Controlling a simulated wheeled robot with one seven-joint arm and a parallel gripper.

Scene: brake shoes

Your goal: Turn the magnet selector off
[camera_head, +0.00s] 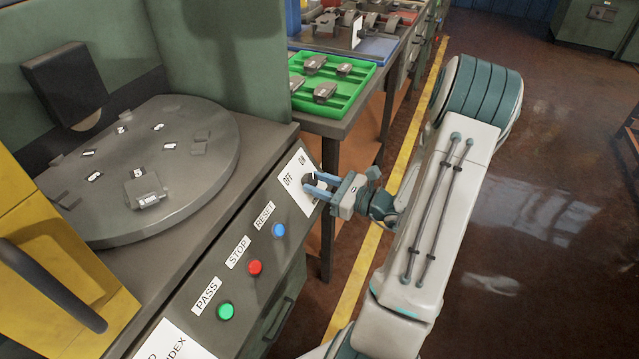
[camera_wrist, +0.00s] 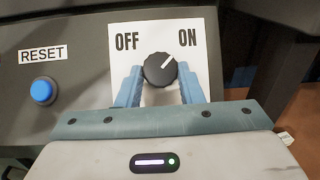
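The magnet selector (camera_wrist: 160,69) is a round black knob on a white plate (camera_wrist: 205,60) marked OFF on the left and ON on the right. Its white pointer line leans up and right, toward ON. My gripper (camera_wrist: 160,84) is open, with one blue finger on each side of the knob. I cannot tell whether the fingers touch it. In the head view my gripper (camera_head: 318,187) reaches the panel from the right, and its fingers partly hide the selector.
A blue RESET button (camera_wrist: 43,91) is left of the selector. A red STOP button (camera_head: 255,267) and a green PASS button (camera_head: 226,311) are further along the panel. A round turntable (camera_head: 205,175) is behind. A green tray (camera_head: 345,105) with metal parts stands on a neighbouring bench.

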